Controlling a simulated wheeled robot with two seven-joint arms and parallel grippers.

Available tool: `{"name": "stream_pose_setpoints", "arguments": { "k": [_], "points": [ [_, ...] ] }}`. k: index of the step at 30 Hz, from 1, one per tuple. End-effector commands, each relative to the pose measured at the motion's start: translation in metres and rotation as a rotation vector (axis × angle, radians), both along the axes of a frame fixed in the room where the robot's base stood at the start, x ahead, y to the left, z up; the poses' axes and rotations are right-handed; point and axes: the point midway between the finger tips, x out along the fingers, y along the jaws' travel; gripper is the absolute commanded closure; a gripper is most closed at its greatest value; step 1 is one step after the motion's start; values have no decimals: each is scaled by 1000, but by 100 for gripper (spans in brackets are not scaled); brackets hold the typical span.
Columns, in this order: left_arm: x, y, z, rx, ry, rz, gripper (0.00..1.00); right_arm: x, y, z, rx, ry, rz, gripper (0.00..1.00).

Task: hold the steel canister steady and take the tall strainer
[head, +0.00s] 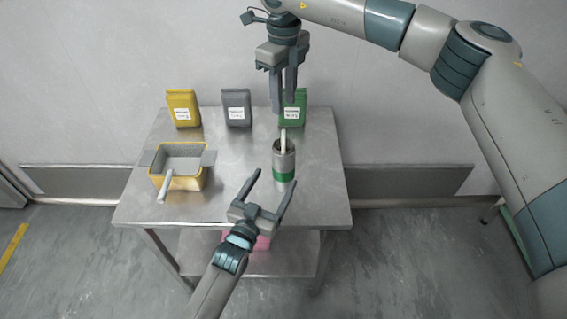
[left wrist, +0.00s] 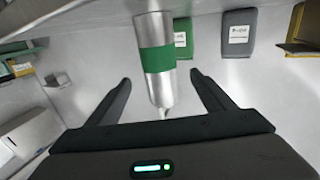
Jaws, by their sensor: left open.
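The steel canister (head: 284,160) with a green band stands upright near the right side of the table. A pale, slim piece (head: 283,139), likely the tall strainer's handle, sticks up out of its mouth; the rest is hidden inside. My left gripper (head: 274,178) is open and empty, low on the near side of the canister, its fingers pointing toward it. In the left wrist view the canister (left wrist: 157,85) shows between the spread fingers (left wrist: 161,78), apart from both. My right gripper (head: 283,104) points down above and behind the canister, its fingers apart with nothing between them.
A yellow bin (head: 181,184) with a grey insert and a pale handle (head: 165,187) is at the table's left. Yellow (head: 183,109), grey (head: 236,110) and green (head: 300,109) bags stand along the back. The table's middle (head: 228,165) is clear. A pink item (head: 262,243) is on the lower shelf.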

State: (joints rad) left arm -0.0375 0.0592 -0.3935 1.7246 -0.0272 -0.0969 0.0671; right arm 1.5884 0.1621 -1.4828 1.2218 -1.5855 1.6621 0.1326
Motion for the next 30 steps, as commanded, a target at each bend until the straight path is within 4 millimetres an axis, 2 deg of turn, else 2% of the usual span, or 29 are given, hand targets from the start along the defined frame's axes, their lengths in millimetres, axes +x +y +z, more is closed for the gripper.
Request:
{"name": "stream_pose_setpoints", "arguments": {
  "k": [9,15,21,29,30],
  "points": [
    [48,-20,1,-2,-1,0,24,0,0,0,0,0,0,69],
    [68,-28,0,-1,-1,0,24,0,0,0,0,0,0,69],
    [76,-32,0,-1,0,0,24,0,0,0,0,0,0,69],
    [76,-32,0,0,0,0,24,0,0,0,0,0,0,69],
    [76,-32,0,0,0,0,29,0,0,0,0,0,0,69]
  ]
}}
